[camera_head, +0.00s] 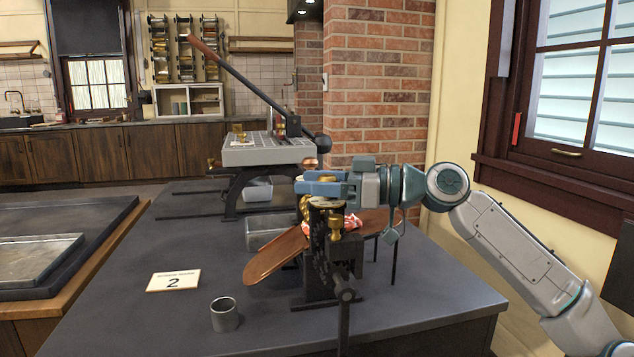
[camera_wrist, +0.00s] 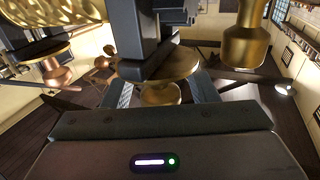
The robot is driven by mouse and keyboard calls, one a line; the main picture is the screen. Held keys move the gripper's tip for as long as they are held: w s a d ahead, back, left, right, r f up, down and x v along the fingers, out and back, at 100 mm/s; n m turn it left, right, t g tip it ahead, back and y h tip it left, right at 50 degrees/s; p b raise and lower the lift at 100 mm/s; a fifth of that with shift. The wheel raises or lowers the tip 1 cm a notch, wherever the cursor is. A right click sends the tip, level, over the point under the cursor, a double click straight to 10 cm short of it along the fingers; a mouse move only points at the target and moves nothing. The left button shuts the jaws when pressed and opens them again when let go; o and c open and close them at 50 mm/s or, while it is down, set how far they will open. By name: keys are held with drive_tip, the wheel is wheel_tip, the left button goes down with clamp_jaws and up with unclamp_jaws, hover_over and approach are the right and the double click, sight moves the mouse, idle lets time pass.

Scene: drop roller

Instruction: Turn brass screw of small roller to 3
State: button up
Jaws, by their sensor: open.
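The small roller (camera_head: 328,262), a dark metal frame with brass parts, stands on the grey table. A round brass dial (camera_head: 327,203) is at its top, and a brass knob (camera_head: 335,230) is below on the near side. My gripper (camera_head: 311,183) is open and level, just above the top of the roller, pointing left. In the wrist view, a brass disc with a rounded brass part under it (camera_wrist: 160,92) shows between my open fingers, partly behind a dark bracket. A brass knob (camera_wrist: 246,42) hangs at upper right. I cannot read any scale marking.
A copper chute (camera_head: 277,258) slopes out left of the roller. A metal cup (camera_head: 224,314) and a card reading 2 (camera_head: 173,280) are at the front left. A larger press with a long lever (camera_head: 265,152) stands behind.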

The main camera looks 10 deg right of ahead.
drive_tip(key=p+v, duration=0.2)
drive_tip(key=v, duration=1.2)
drive_tip(key=shift+a, duration=0.15)
